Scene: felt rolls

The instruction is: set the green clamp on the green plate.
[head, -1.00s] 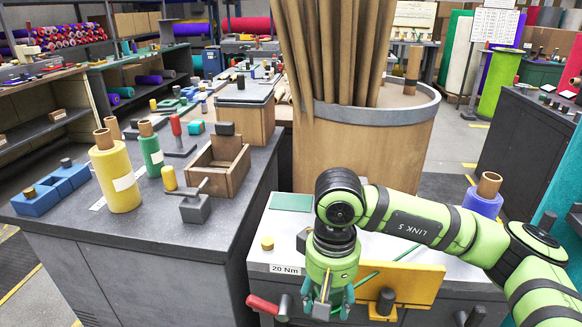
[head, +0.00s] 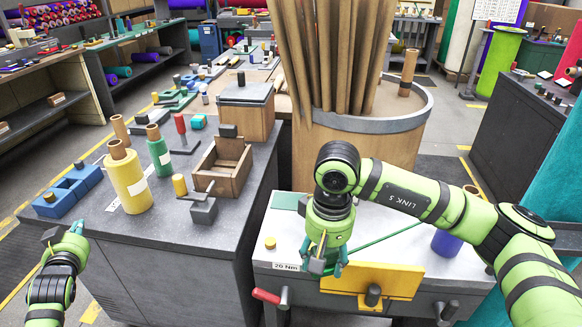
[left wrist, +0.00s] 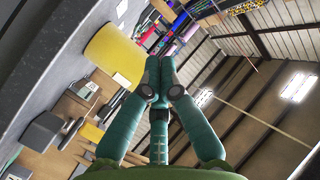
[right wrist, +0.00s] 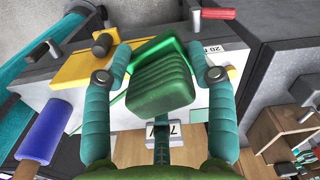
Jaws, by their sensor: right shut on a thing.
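The green clamp (right wrist: 160,78) is a ribbed green block between the fingers of my right gripper (right wrist: 160,75) in the right wrist view. In the head view my right gripper (head: 324,258) points down over the front part of the white worktop, shut on the clamp, which its fingers mostly hide. My left gripper (head: 72,240) is at the far left, away from the worktop. Its fingertips (left wrist: 160,62) meet, with nothing visible between them.
A blue roll (head: 447,243) stands right, a small brass-coloured peg (head: 270,242) left. A large drum of tubes (head: 375,150) is behind. The worktop near the plate is mostly clear.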

